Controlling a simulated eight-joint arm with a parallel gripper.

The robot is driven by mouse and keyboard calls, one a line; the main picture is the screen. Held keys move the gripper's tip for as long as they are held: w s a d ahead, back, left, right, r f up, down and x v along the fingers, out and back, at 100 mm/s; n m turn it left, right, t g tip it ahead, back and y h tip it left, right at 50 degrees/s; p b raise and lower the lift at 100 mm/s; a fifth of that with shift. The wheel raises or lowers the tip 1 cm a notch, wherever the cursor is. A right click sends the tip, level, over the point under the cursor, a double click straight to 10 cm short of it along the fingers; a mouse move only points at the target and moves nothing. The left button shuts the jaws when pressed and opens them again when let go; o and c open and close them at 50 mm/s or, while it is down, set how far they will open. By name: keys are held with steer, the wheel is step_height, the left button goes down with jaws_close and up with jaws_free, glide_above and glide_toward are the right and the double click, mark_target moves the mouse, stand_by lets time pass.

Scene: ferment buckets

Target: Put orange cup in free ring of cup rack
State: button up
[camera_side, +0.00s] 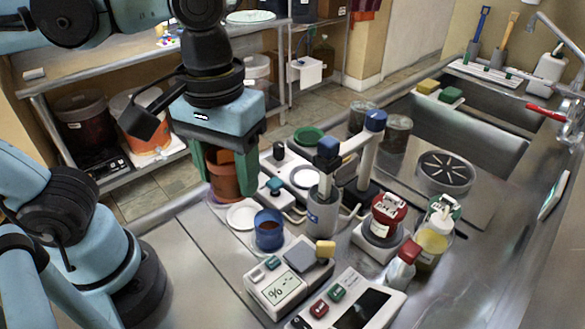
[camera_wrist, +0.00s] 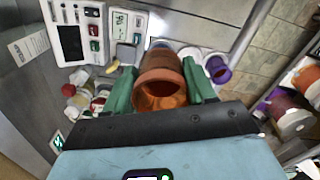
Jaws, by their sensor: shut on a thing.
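The orange cup (camera_side: 231,177) is terracotta coloured and roughly upright between the green fingers of my gripper (camera_side: 227,172). In the wrist view, the orange cup (camera_wrist: 161,85) sits between both fingers of my gripper (camera_wrist: 160,78), its open mouth facing the camera. A white round place (camera_side: 241,216), apparently the rack's free ring, lies just below and right of the cup; it also shows in the wrist view (camera_wrist: 190,53). A blue cup (camera_side: 268,229) stands on one side of it and a purple cup (camera_wrist: 217,69) on the other. The rack's frame is mostly hidden.
A grey scale (camera_side: 276,285) and a white panel device (camera_side: 352,300) stand in front. A grey holder (camera_side: 322,215) with blue-topped tools rises right of the blue cup. A red-topped jar (camera_side: 385,220) and bottles stand farther right. The counter's left front is bare.

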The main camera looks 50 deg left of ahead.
step_height(320, 180, down, 8)
steer(key=w+a+f, duration=0.2)
steer(key=a, duration=0.1)
steer(key=w+a+f, duration=0.2)
steer(key=a, duration=0.1)
steer(key=w+a+f, duration=0.2)
steer(key=a, duration=0.1)
steer(key=shift+w+a+f, duration=0.3)
steer(key=shift+a+f, duration=0.05)
steer(key=shift+f, duration=1.95)
steer(key=shift+f, duration=0.1)
steer(key=o, duration=0.8)
steer(key=shift+c, duration=0.2)
